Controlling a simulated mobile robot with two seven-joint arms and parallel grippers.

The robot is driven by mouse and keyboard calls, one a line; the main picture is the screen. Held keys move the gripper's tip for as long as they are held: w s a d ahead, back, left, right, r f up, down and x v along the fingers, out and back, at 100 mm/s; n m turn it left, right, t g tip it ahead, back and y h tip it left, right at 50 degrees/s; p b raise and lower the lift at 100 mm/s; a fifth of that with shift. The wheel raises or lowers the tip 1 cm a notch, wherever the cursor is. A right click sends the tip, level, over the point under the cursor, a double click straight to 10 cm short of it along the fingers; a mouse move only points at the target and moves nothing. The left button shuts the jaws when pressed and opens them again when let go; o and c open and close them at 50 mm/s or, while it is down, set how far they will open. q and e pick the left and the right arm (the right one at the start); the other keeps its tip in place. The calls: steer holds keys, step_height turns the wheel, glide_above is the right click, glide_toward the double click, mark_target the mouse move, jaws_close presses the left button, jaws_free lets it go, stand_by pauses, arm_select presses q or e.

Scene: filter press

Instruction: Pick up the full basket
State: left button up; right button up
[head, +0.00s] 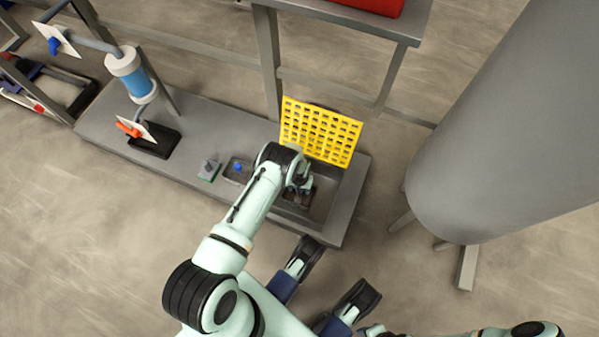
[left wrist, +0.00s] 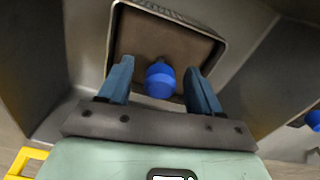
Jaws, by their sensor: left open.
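The full basket is a square metal-rimmed box filled with brown matter, with a blue knob on top. In the left wrist view its rim (left wrist: 190,20) is ahead of the fingers and its blue knob (left wrist: 160,80) is between them. My left gripper (left wrist: 163,84) is open, a finger on each side of the knob with visible gaps. In the head view the basket (head: 297,201) sits in the right-hand basin of the grey bench, partly hidden by my left wrist and gripper (head: 300,187).
A raised yellow grid cover (head: 320,132) stands behind the basin. A second blue knob (head: 238,167) is in a small recess to the left. A large grey cylinder (head: 490,130) stands to the right. A blue and white filter (head: 132,76) is at the left.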

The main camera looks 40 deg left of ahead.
arm_select(q)
jaws_close()
stand_by(1.3)
